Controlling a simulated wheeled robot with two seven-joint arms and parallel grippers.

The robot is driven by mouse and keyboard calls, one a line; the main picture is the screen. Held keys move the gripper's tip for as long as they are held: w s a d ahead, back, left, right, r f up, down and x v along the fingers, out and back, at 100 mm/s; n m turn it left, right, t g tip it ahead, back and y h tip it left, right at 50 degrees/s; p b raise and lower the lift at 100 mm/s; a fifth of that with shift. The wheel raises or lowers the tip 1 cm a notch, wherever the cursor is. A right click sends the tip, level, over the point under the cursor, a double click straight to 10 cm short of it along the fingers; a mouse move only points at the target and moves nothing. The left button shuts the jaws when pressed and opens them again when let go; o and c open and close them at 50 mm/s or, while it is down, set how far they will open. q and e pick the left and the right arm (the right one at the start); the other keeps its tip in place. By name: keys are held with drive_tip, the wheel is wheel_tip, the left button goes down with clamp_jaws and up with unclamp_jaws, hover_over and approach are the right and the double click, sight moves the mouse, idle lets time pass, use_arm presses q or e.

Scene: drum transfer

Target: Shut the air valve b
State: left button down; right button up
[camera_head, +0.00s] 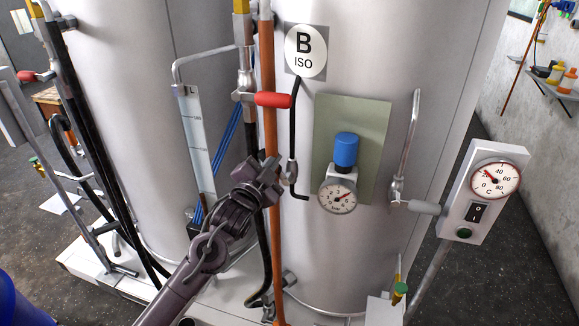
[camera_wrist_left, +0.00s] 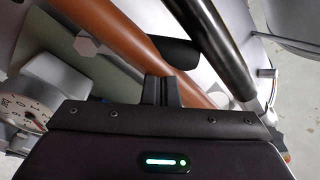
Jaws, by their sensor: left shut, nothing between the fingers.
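The drum marked B ISO (camera_head: 305,50) carries a red-handled valve (camera_head: 272,100) with its handle lying level, pointing right. Lower right on the drum is a lever valve with a grey handle (camera_head: 422,207), also about level. A small metal fitting (camera_head: 291,180) sits at the lower end of a black tube. No label tells me which of these is air valve b. My left gripper (camera_head: 270,168) is shut and empty, in front of the orange pipe, below the red handle. Its shut fingers (camera_wrist_left: 160,90) overlap the orange pipe (camera_wrist_left: 125,35) in the left wrist view; contact is unclear. My right gripper is out of view.
A blue-knobbed regulator (camera_head: 346,150) with a gauge (camera_head: 338,196) sits on a green panel (camera_head: 375,120). A level scale (camera_head: 197,135) stands left of the orange pipe. A control box (camera_head: 474,212) is at the right, and another drum (camera_head: 120,90) at the left.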

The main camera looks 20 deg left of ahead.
use_arm(q)
drive_tip(key=a+f+n+y+b, duration=0.1)
drive_tip(key=a+f+n, duration=0.3)
drive_tip(key=n, duration=0.5)
drive_tip(key=shift+f+t+y, duration=0.25)
drive_tip(key=shift+t+y, duration=0.05)
drive_tip(key=shift+w+f, duration=0.1)
idle(0.5)
